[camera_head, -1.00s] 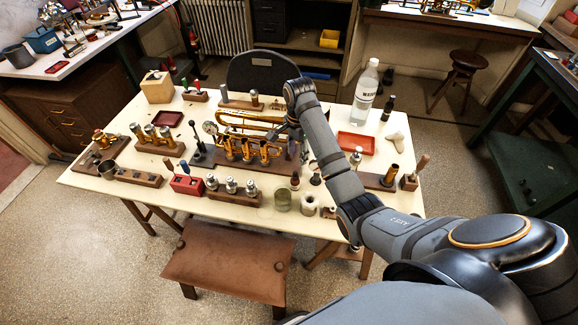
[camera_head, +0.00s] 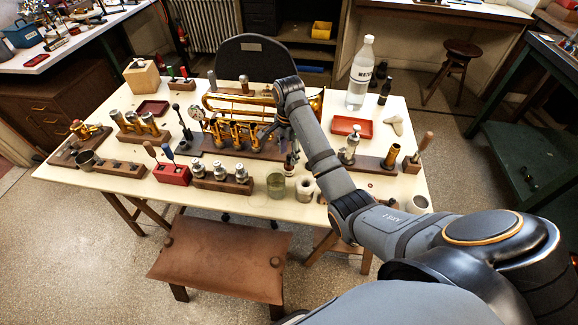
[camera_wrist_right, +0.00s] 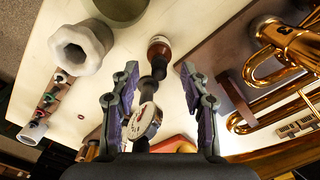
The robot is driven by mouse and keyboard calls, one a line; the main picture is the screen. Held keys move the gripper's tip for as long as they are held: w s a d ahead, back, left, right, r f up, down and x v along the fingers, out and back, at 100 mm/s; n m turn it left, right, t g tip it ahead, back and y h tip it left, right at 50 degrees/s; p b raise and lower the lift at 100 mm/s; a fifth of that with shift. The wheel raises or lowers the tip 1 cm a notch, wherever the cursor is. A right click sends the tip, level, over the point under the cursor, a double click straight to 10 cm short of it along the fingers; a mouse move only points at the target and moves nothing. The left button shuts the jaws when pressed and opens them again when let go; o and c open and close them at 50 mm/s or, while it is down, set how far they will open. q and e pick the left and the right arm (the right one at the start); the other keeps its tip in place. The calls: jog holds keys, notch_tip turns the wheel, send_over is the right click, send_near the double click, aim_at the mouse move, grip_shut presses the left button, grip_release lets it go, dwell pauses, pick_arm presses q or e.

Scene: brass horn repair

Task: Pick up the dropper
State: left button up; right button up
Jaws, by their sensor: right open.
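A small amber bottle (camera_wrist_right: 158,47) with a pale band and a dark top stands on the cream table in the right wrist view. Nearer the camera, a dark piece with a round white label (camera_wrist_right: 145,121) lies in line with it between my fingers. I cannot tell for sure which dark part is the dropper. My right gripper (camera_wrist_right: 159,72) is open, its two fingers on either side of these dark parts, with visible gaps. My left gripper is not in view.
A glass jar (camera_head: 276,186) and a white hexagonal-topped pot (camera_head: 306,189) stand close at the table's front. A red tray (camera_head: 352,126) and a clear bottle (camera_head: 361,75) are at the right. Wooden blocks with metal parts crowd the left; a brown stool (camera_head: 220,262) stands in front.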

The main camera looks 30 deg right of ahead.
notch_tip(320, 180, down, 2)
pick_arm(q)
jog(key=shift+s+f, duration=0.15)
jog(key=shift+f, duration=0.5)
pick_arm(e)
jog(key=shift+r, duration=0.2)
jog(key=shift+c, duration=0.7)
jog(key=c, duration=0.7)
jog(key=shift+r, duration=0.1)
jog(key=shift+c, duration=0.2)
notch_tip(320, 180, up, 10)
jog(key=p, duration=1)
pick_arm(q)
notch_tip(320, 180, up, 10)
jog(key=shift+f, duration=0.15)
